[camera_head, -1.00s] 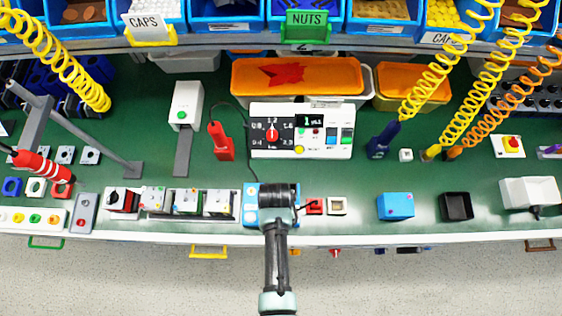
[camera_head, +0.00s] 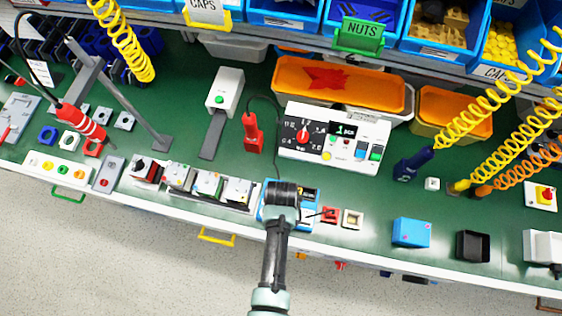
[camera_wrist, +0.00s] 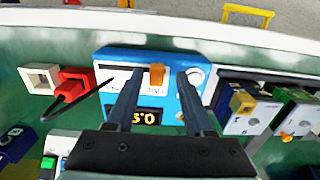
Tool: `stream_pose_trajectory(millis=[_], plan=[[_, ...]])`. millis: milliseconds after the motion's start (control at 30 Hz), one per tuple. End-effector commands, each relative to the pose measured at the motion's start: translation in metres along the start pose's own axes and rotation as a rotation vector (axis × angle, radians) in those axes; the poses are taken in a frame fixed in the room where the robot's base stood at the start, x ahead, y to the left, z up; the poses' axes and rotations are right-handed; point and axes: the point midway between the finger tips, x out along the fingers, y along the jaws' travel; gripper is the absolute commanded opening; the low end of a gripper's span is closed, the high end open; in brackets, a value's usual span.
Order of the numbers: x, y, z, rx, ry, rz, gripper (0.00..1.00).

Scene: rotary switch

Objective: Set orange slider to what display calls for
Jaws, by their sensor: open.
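The blue box (camera_wrist: 110,65) fills the middle of the wrist view. The orange slider (camera_wrist: 157,75) is a small knob on its slotted white panel, and a dark display (camera_wrist: 146,116) with orange digits sits below it in the picture. The digits are partly covered by a finger and look like 5.0 or 0.5; I cannot tell which. My gripper (camera_wrist: 159,84) is open, with one finger on each side of the slider in this view. I cannot tell whether they touch it. In the head view my gripper (camera_head: 283,207) hides much of the blue box (camera_head: 265,213).
The green bench in front is narrow.

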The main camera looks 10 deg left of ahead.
Motion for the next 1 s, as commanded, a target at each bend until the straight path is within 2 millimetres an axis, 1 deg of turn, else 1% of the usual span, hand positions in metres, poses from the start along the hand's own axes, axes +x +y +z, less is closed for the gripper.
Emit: stream_pose_trajectory(millis=[167, 500, 700, 833, 1000], plan=[[-0.018, 0.000, -0.001, 0.000, 0.003, 0.000, 0.53], [-0.080, 0.000, 0.000, 0.000, 0.004, -0.001, 0.53], [-0.112, -0.001, -0.001, -0.001, 0.003, -0.001, 0.53], [-0.123, -0.001, 0.000, -0.001, 0.001, -0.001, 0.53], [-0.128, -0.001, 0.001, -0.001, 0.000, -0.001, 0.53]])
